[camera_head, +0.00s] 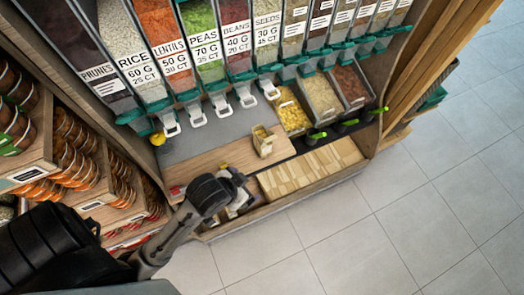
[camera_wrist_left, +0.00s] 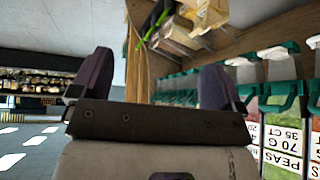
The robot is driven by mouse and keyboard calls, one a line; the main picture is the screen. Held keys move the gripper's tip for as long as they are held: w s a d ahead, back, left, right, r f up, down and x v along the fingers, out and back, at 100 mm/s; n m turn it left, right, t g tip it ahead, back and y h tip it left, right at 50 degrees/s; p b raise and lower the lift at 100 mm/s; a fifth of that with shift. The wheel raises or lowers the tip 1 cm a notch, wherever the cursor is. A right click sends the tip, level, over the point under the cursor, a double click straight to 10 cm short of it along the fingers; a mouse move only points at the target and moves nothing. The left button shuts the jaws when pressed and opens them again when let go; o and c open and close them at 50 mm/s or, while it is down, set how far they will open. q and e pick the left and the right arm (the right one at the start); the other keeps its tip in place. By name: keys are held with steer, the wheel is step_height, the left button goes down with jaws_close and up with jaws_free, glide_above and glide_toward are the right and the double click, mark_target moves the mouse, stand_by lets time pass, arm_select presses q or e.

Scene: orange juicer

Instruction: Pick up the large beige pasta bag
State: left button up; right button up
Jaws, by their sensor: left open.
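The beige pasta bag (camera_head: 263,141) stands on the wooden counter in front of the dispensers, with pasta showing in its window. My left gripper (camera_head: 238,183) is in front of the counter edge, below and left of the bag in the head view, apart from it. In the left wrist view the two fingers of this gripper (camera_wrist_left: 155,82) are spread wide with nothing between them. A beige, box-like shape (camera_wrist_left: 178,36) shows beyond the fingers there; I cannot tell whether it is the bag. My right gripper is not in view.
Dispensers with white spouts (camera_head: 222,106) line the back. Open bins (camera_head: 292,112) and green-handled scoops (camera_head: 317,135) are right of the bag. Folded beige bags (camera_head: 310,168) fill a tray along the front. Jar shelves (camera_head: 80,185) stand left. The tiled floor (camera_head: 400,220) is clear.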

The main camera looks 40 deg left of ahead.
arm_select(q)
steer(key=w+d+f+t+b, duration=0.2)
steer(key=w+d+f+b, duration=0.1)
steer(key=w+f+b, duration=0.85)
steer(key=n+g+y+b, duration=0.2)
steer(key=n+y+b, duration=1.3)
steer(key=y+b, duration=0.3)
glide_toward(267, 151)
steer(key=shift+n+h, duration=0.3)
steer(key=shift+h, duration=0.2)
steer(key=x, duration=0.2)
steer(key=b+x, duration=0.1)
steer(key=x, duration=0.2)
steer(key=b+x, duration=0.1)
steer(key=x, duration=0.2)
steer(key=shift+s+r, duration=0.15)
steer(key=shift+r, duration=0.2)
steer(key=shift+b+x, duration=0.4)
steer(key=shift+x, duration=2.25)
steer(key=shift+d, duration=0.1)
steer(key=shift+c, duration=0.7)
steer(key=c, duration=1)
